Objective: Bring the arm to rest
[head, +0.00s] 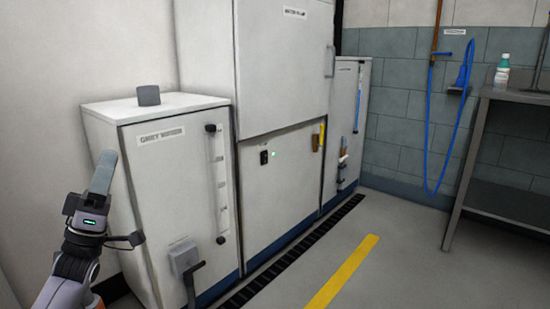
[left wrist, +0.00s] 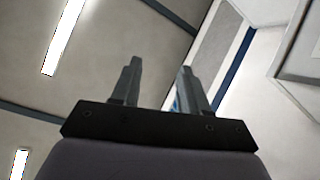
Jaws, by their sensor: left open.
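My left gripper (head: 102,173) is at the left of the head view, raised and pointing up in front of the grey water cabinet (head: 165,215). Its fingers look edge-on there. In the left wrist view its two fingers (left wrist: 160,85) stand apart with nothing between them, and the ceiling shows behind them. My right gripper is in neither view.
A floor drain (head: 300,243) and a yellow line (head: 340,273) run along the open floor. A metal table (head: 500,150) with a bottle (head: 502,70) stands right.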

